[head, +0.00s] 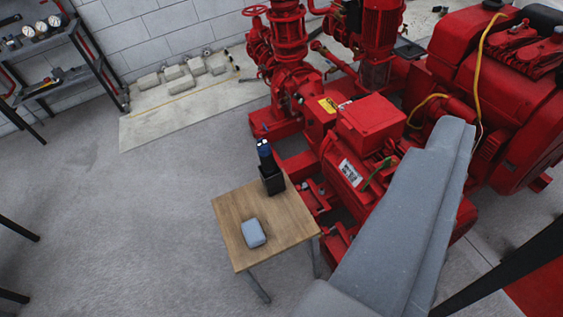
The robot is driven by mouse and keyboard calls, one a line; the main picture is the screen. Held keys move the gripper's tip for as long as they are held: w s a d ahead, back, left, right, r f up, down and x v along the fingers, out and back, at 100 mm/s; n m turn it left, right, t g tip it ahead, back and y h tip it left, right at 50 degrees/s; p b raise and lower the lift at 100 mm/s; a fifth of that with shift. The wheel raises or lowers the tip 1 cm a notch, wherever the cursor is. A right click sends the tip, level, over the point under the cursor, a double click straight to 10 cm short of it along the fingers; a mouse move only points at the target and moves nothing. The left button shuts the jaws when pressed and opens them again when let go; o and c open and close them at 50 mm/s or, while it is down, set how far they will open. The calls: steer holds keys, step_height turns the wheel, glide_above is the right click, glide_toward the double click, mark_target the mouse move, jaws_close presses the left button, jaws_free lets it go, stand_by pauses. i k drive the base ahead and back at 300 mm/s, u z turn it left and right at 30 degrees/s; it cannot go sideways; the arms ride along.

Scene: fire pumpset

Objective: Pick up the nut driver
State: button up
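A small wooden table (236,212) stands in the middle of the view, beside the red pumpset. On its far right corner is a black holder (273,184) with an upright dark item with a blue top (264,149) in it. This may be the nut driver's handle, but it is too small to tell. The lower part of that item is hidden in the holder. My gripper's fingers do not show.
The red pumpset (365,125) fills the upper right. A grey-blue rounded box (253,233) lies on the table. A shelf (50,80) with gauges and tools stands at upper left. Grey blocks (175,73) lie by the wall. The floor left of the table is clear.

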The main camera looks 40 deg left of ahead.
mark_target(266, 155)
steer(key=z, duration=2)
steer(key=k, duration=0.95)
steer(key=u, duration=1.75)
steer(key=i, duration=1)
